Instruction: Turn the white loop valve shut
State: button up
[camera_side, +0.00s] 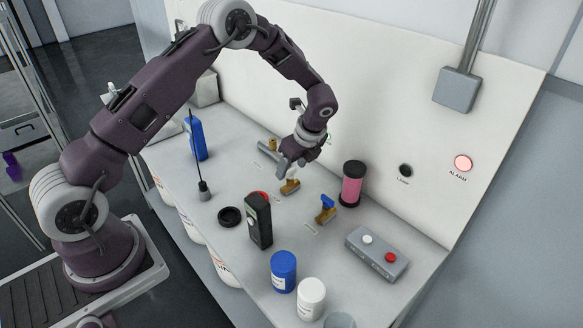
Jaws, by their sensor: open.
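My gripper (284,170) points down over the middle of the bench, with its fingers just above a brass valve body (290,187). The gripper covers the top of this valve, so I cannot tell its handle's colour or shape. No white loop handle can be made out. A second brass valve with a blue handle (326,204) stands to the right and nearer the camera. I see nothing held between the fingers, and I cannot tell whether they touch the valve.
A black handheld device (259,222) stands in front, partly hiding a red round part (262,196). A pink cylinder with black ends (352,184) stands right of the gripper. A grey button box (377,254) and blue (284,271) and white (311,299) jars stand nearer. The alarm lamp (462,163) glows.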

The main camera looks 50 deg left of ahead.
jog(key=shift+a+f, duration=0.2)
jog(key=shift+f, duration=0.35)
grip_shut()
